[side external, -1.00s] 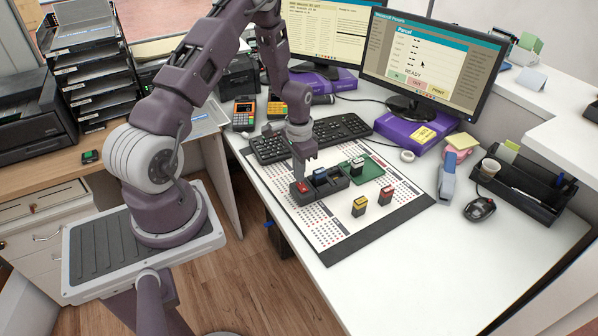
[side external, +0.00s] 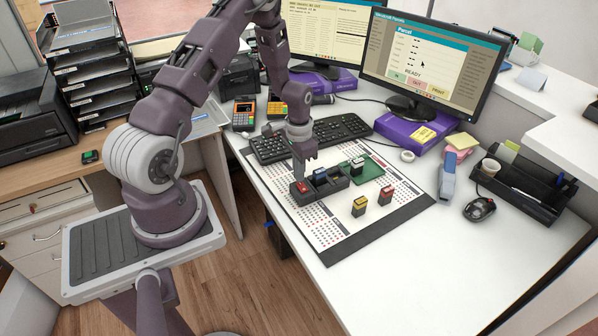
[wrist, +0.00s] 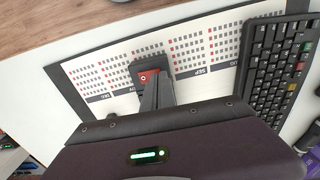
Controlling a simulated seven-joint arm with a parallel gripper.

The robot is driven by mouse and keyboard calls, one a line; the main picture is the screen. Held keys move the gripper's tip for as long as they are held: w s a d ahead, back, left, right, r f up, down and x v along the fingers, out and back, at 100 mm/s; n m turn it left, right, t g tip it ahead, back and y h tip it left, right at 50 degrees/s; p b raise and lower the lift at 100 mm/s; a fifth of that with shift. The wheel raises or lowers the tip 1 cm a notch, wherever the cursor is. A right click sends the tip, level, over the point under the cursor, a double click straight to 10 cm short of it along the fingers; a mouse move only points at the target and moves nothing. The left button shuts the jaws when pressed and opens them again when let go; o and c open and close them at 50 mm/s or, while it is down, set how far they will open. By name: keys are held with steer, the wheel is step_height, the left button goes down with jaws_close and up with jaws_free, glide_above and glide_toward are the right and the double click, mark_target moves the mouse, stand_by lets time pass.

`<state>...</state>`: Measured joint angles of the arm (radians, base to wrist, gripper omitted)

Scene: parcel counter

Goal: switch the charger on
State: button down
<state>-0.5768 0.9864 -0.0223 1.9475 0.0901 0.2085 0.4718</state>
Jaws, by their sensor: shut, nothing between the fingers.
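A dark charger block (side external: 337,183) sits on the printed calendar mat, with a red rocker switch (side external: 303,187) at its left end. The red switch also shows in the wrist view (wrist: 148,77), with a small pale mark on it. My gripper (side external: 299,176) points down, shut and empty, right at the switch end of the block. In the wrist view its fingertips (wrist: 152,88) overlap the near edge of the red switch. I cannot tell whether they touch it. The fingers and the gripper body hide the rest of the block there.
A blue-topped piece (side external: 320,175) sits in the block. A yellow stamp (side external: 359,206) and a red stamp (side external: 385,194) stand on the mat (side external: 335,246). A keyboard (side external: 340,131) is behind.

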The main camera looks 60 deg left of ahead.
steer(key=shift+f, duration=0.65)
stand_by(0.5)
steer(key=shift+w+r, duration=0.15)
steer(key=shift+r, duration=1.8)
steer(key=shift+r, duration=2.2)
steer(key=s+d+r+t, duration=0.1)
steer(key=d+r, duration=0.3)
steer(key=r, duration=0.3)
steer(key=s+d+r+t+y, duration=0.1)
steer(key=d+r, duration=0.2)
steer(key=r, duration=0.3)
steer(key=s+d+r+t, duration=0.1)
steer(key=s+d+r, duration=0.1)
steer(key=d+r, duration=0.35)
steer(key=s+d+r+t, duration=0.1)
steer(key=s+d+r, duration=0.1)
steer(key=s, duration=0.3)
steer(key=s+d+r, duration=0.3)
steer(key=s+r, duration=0.1)
steer(key=s, duration=0.1)
steer(key=s+d+r+t+h, duration=0.1)
steer(key=s+d+r, duration=0.2)
steer(key=s, duration=0.2)
steer(key=shift+s+t, duration=0.15)
steer(key=shift+t, duration=0.15)
